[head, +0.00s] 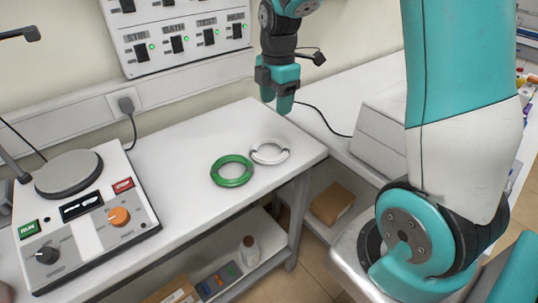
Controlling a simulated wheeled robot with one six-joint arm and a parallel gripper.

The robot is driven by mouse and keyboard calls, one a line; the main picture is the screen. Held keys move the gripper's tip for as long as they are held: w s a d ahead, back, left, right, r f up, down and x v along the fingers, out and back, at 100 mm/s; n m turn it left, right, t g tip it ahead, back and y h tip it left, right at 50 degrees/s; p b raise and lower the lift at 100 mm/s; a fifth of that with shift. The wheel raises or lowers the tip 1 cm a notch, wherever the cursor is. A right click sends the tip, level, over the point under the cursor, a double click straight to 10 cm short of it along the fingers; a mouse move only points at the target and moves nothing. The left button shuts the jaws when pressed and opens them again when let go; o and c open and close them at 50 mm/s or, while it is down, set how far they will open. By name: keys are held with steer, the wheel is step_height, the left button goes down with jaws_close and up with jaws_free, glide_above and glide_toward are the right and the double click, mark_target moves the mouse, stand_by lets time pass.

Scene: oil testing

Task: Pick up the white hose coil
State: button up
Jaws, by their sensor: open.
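The white hose coil (270,151) lies flat on the white table near its right end. It is a small ring with an open middle. A green hose coil (232,171) lies just to its left and nearer to me, close beside it. My gripper (283,103) is above and beyond the white coil, pointing down, and is apart from it. It is open and holds nothing. Its fingers are seen edge-on, so the gap between them is hard to see.
A stirrer unit (85,232) with a round plate stands on the table's left. A switch panel (180,38) hangs on the wall. A bottle (249,249) is on the lower shelf. A cardboard box (331,203) is under the right bench. The table between stirrer and coils is clear.

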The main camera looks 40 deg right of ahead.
steer(key=d+f, duration=0.2)
steer(key=p, duration=0.2)
glide_above(279, 156)
steer(key=shift+n, duration=0.4)
step_height(279, 156, down, 11)
steer(key=shift+w+d+r, duration=0.1)
steer(key=shift+f+p, duration=0.95)
steer(key=shift+f, duration=1.85)
steer(key=c, duration=1)
steer(key=shift+r, duration=0.1)
step_height(279, 156, up, 20)
steer(key=b, duration=0.2)
steer(key=shift+b, duration=0.4)
